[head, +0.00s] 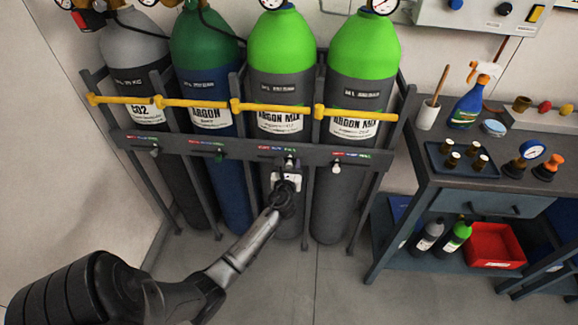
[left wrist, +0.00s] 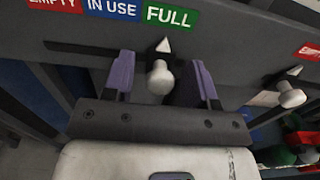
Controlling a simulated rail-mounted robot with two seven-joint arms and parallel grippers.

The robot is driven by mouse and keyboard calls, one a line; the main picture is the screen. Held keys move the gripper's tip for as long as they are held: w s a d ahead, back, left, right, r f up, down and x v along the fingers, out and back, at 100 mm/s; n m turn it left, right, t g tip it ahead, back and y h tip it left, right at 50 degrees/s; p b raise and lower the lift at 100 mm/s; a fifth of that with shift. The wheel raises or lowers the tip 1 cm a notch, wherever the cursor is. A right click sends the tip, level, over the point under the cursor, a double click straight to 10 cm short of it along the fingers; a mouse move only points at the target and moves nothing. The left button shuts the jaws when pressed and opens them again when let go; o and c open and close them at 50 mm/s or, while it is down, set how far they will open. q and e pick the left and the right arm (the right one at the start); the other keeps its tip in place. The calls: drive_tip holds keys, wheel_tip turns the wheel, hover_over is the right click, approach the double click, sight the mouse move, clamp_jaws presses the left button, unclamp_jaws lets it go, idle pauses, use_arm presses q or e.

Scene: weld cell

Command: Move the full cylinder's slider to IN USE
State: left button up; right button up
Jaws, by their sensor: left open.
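The slider (left wrist: 160,78) is a pale round knob with a white pointer, and it stands under the green FULL label (left wrist: 170,17). The blue IN USE label (left wrist: 113,8) is just left of it, with the red EMPTY label beyond. In the left wrist view my left gripper (left wrist: 163,84) is open, with one purple finger on each side of the knob; I cannot tell whether either touches it. In the head view my left gripper (head: 288,176) is at the rack's dark rail (head: 250,152), before the left green-topped ARGON MIX cylinder (head: 281,60). My right gripper is not in view.
A neighbouring slider (left wrist: 291,95) to the right points at EMPTY. A grey CO2 cylinder (head: 135,50), an ARGON cylinder (head: 203,50) and another ARGON MIX cylinder (head: 362,60) stand behind the yellow bar (head: 190,104). A workbench (head: 425,170) stands at right. The floor in front is clear.

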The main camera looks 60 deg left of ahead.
use_arm(q)
clamp_jaws()
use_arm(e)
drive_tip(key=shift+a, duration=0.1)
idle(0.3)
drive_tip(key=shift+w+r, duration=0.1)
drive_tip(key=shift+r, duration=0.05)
